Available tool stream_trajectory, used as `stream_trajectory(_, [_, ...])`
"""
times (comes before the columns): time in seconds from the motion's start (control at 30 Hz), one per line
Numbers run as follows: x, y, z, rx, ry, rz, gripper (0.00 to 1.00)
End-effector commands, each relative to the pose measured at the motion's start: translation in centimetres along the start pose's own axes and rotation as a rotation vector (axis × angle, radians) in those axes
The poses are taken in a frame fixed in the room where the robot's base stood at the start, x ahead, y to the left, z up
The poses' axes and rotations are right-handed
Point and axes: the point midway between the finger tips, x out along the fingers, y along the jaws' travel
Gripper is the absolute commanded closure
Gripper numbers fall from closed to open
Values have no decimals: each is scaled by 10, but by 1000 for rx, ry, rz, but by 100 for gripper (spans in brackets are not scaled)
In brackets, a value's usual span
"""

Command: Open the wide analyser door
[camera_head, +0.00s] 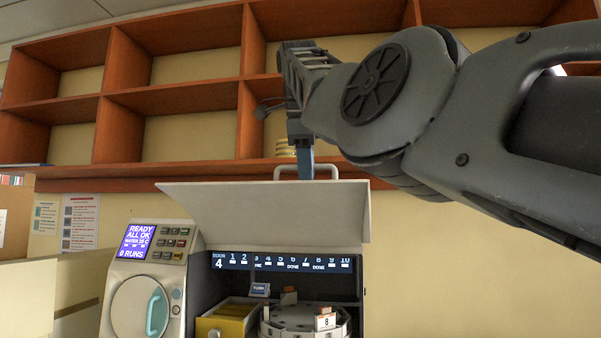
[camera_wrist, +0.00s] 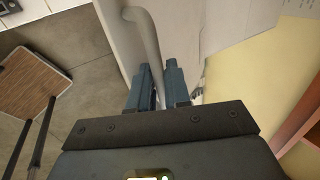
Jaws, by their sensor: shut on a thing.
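The wide analyser door (camera_head: 270,212) is a pale panel, swung up and tilted above the analyser's dark opening in the head view. Its bar handle (camera_head: 306,167) is on the upper edge. My gripper (camera_head: 305,166) is at this handle, with its blue fingers coming down from above. In the wrist view the handle (camera_wrist: 146,40) runs down to between the two blue fingers of my gripper (camera_wrist: 158,88), which are shut on it. Inside the analyser body (camera_head: 188,262) I see a yellow drawer (camera_head: 226,322), a round carousel (camera_head: 290,322) and a numbered display strip (camera_head: 282,264).
A small round door with a teal handle (camera_head: 156,312) and a lit screen (camera_head: 137,241) are at the analyser's left. Wooden shelves (camera_head: 180,101) line the wall behind and above. In the wrist view a wood-topped stool (camera_wrist: 27,76) stands on the floor at left.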

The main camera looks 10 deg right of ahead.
Motion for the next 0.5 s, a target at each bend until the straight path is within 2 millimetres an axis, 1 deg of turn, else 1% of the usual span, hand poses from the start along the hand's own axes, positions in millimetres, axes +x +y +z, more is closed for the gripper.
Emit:
stream_trajectory(0.2, [-1, -2, -5, -3, 1, 20, 100])
stream_trajectory(0.5, [-1, -2, -6, -1, 2, 28, 100])
